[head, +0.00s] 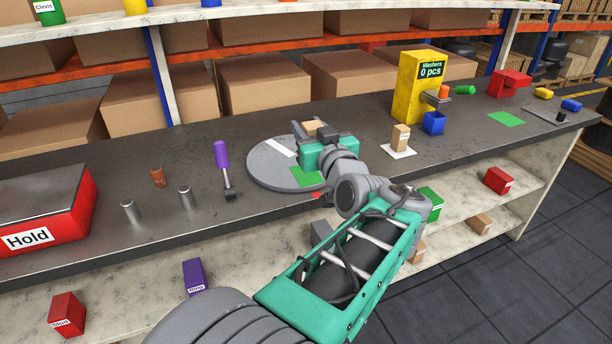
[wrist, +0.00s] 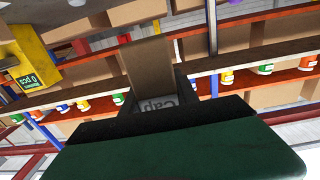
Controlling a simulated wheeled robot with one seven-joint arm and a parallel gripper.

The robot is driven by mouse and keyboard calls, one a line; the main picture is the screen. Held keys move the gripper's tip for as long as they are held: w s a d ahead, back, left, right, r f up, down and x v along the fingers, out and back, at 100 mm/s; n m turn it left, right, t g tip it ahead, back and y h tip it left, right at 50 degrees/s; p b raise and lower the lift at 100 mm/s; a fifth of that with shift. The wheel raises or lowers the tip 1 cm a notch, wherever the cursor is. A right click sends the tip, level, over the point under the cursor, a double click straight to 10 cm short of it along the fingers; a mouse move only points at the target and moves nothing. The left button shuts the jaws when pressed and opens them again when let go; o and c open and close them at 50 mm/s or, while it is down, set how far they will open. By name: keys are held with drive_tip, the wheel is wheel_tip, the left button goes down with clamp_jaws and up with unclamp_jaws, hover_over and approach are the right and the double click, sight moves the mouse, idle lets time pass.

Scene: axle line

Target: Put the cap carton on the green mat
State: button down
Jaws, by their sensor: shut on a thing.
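My gripper (head: 315,131) is over the round grey turntable (head: 262,172) in the head view, shut on a small brown carton (head: 315,123). In the wrist view the carton (wrist: 150,65) stands out beyond the dark jaws, with a partly hidden label reading "Cap". A flat green mat (head: 507,119) lies bare on the counter at the right, well away from my gripper. A green patch (head: 307,177) also shows on the turntable, partly hidden by my arm.
A yellow washer dispenser (head: 410,88) stands at the back, with a blue cup (head: 433,123) by it. Another small carton (head: 401,137) stands on a white mat. A purple-handled tool (head: 222,160), metal cylinders and a red Hold box (head: 45,225) are to the left.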

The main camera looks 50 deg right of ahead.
drive_tip(key=shift+f, duration=0.5)
drive_tip(key=shift+w+a+f+y, duration=0.15)
drive_tip(key=shift+y, duration=0.15)
drive_tip(key=w+d+f, duration=0.3)
drive_tip(key=f, duration=0.1)
drive_tip(key=w+d+f+p, duration=0.1)
drive_tip(key=w+d+f, duration=0.2)
drive_tip(key=d+f, duration=0.1)
drive_tip(key=w+d+f, duration=0.3)
drive_tip(key=f, duration=0.1)
drive_tip(key=shift+w+d+f, duration=0.15)
drive_tip(key=shift+w+d, duration=0.05)
drive_tip(key=shift+d, duration=0.1)
drive_tip(key=shift+a+f, duration=0.1)
drive_tip(key=shift+f, duration=0.35)
drive_tip(key=c, duration=0.9)
unclamp_jaws()
drive_tip(key=shift+r, duration=0.15)
